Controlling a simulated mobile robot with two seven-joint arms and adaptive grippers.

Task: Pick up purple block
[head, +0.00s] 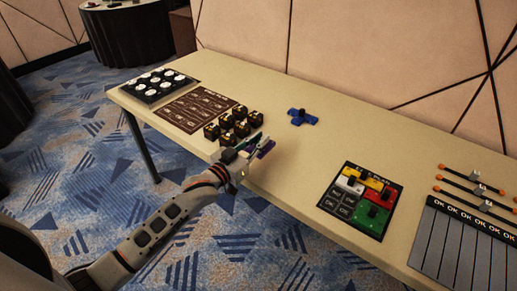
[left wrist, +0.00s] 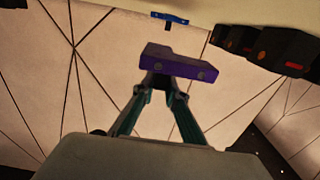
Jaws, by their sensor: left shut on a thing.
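The purple block (head: 265,149) is at the fingertips of my left gripper (head: 250,150), over the near edge of the table. In the left wrist view, the purple block (left wrist: 180,66) spans the converged fingertips of my left gripper (left wrist: 160,88), which is shut on it. The block has a stepped shape with small round marks on its side. I cannot tell its exact height above the tabletop. My right gripper is in neither view.
Several black boxes (head: 233,123) stand just left of the gripper; they also show in the wrist view (left wrist: 285,48). A blue piece (head: 303,117) lies behind. A board with coloured blocks (head: 344,208) is to the right. The table (head: 290,165) between is clear.

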